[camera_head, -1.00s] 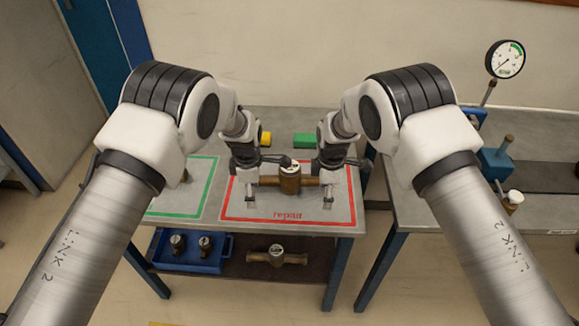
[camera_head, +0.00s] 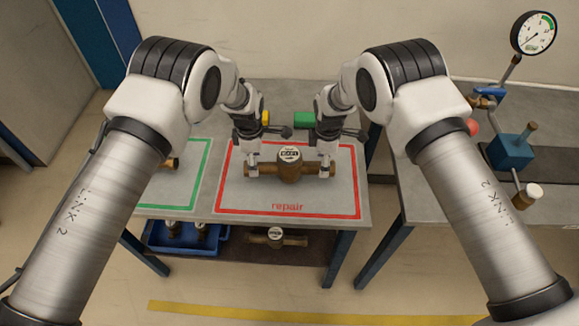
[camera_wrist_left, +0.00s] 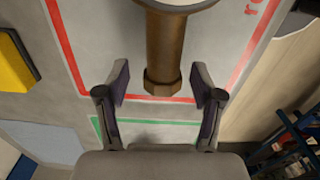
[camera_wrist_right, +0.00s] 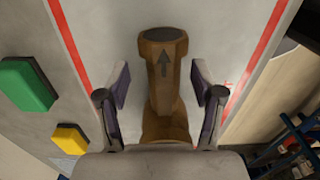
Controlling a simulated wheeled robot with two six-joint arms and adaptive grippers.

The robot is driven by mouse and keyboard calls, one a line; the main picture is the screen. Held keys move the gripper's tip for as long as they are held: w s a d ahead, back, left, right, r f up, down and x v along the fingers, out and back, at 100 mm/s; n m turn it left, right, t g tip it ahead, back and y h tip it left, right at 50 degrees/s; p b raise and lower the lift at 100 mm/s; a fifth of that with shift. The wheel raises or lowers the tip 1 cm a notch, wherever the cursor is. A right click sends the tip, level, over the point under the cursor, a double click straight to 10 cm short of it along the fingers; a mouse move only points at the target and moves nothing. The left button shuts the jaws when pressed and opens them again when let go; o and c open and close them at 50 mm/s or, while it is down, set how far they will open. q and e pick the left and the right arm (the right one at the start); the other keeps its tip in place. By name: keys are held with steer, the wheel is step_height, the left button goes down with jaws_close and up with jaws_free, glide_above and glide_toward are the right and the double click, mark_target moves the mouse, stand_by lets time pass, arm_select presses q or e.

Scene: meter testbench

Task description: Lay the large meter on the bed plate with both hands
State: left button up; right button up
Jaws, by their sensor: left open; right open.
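The large meter (camera_head: 289,168) is a brass pipe body with a round white dial. It lies across the red "repair" square on the left table. My left gripper (camera_head: 253,168) is open at its left end. In the left wrist view the pipe end (camera_wrist_left: 165,55) lies between the spread fingers, near their tips. My right gripper (camera_head: 327,168) is open at its right end. In the right wrist view the arrow-marked end (camera_wrist_right: 163,75) lies between the fingers. A dark surface (camera_head: 558,157) shows on the right bench; I cannot tell whether it is the bed plate.
The right bench carries a blue fixture (camera_head: 511,152) and a pressure gauge (camera_head: 533,33). A gap separates it from the table. Green (camera_head: 303,118) and yellow blocks lie behind the meter. A smaller meter (camera_head: 275,237) and a blue tray (camera_head: 160,240) are on the lower shelf.

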arm_select(q)
steer(key=f, duration=0.2)
steer(key=shift+s+f, duration=0.3)
steer(key=shift+f, duration=0.1)
arm_select(e)
steer(key=f, duration=0.2)
steer(key=shift+s+f, duration=0.3)
steer(key=shift+f, duration=0.1)
arm_select(q)
steer(key=shift+w+f, duration=0.15)
steer(key=shift+f, duration=0.1)
arm_select(e)
steer(key=shift+w+f, duration=0.15)
steer(key=shift+f, duration=0.1)
arm_select(q)
steer(key=shift+r, duration=0.1)
jaws_close()
arm_select(e)
jaws_close()
steer(key=shift+r, duration=0.15)
